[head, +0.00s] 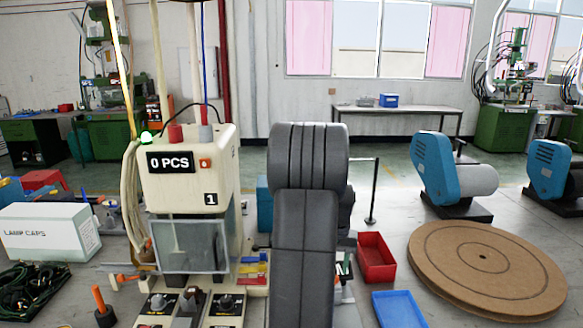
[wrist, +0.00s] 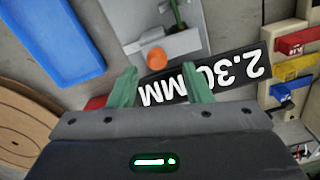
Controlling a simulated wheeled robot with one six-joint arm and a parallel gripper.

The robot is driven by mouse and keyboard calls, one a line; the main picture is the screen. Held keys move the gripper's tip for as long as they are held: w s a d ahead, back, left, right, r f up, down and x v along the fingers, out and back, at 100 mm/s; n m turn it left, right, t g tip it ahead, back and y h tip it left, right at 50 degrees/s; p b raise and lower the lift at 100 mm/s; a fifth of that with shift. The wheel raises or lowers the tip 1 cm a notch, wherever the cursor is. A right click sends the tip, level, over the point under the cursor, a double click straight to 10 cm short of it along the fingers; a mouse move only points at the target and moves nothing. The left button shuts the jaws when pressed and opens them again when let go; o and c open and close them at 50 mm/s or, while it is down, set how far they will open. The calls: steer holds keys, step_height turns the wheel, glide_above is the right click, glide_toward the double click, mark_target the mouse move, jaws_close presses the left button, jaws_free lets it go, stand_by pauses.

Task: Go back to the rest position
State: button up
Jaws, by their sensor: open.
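My gripper (wrist: 161,80) shows in the wrist view with its two green fingers spread apart and nothing held between them. A black plate with white "2.30MM" lettering (wrist: 232,72) lies beyond and partly behind the fingers. An orange round knob or cap (wrist: 153,61) is just past the fingertips, near a grey metal fixture (wrist: 165,42). In the head view my dark arm stands upright in the middle and hides what is behind it. My gripper cannot be seen there.
A cream machine (head: 188,190) with a "0 PCS" sign stands left of my arm. A red bin (head: 376,258), a blue tray (head: 398,308) and a round brown board (head: 487,270) lie to the right. A "LAMP CAPS" box (head: 48,233) is at far left.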

step_height(320, 180, down, 3)
steer(key=shift+f, duration=0.2)
steer(key=shift+d, duration=0.25)
